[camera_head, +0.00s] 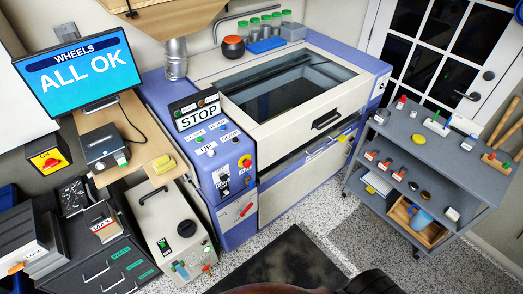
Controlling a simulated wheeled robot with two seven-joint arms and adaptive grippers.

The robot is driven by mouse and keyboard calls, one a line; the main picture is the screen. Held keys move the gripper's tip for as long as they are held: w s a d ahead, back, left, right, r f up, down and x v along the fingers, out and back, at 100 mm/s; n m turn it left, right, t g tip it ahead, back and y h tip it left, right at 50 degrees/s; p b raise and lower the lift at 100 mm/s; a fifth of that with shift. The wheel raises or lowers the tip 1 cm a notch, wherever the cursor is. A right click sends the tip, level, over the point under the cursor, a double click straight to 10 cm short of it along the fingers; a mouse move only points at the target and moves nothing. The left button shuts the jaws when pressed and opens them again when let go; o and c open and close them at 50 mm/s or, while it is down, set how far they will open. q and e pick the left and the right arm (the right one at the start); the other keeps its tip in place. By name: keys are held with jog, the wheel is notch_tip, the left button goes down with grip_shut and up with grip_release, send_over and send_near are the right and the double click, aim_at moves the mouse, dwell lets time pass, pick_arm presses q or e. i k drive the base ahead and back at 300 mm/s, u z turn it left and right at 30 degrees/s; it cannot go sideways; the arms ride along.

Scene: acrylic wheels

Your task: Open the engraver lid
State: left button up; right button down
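The engraver is a large blue and cream machine in the middle of the head view. Its cream lid (247,130) has a big dark window (290,88) and lies shut on the body. A black handle (327,119) sits on the lid's front face, right of its middle. The engraver's blue control panel (222,160) stands at its left end, with a STOP sign, several buttons and a red knob on yellow. Neither of my grippers shows in this view.
A grey cart (435,150) with small tools stands to the right, near the glass door. A white box unit (172,230) and dark drawers (100,265) stand left of the engraver. Speckled floor and a dark mat (265,262) lie clear in front. Green-capped bottles (265,25) stand behind the lid.

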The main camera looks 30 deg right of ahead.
aim_at(276, 139)
jog(key=z, duration=1.65)
jog(key=k, duration=0.55)
jog(key=z, duration=0.35)
jog(key=i, duration=1.3)
jog(key=u, duration=0.45)
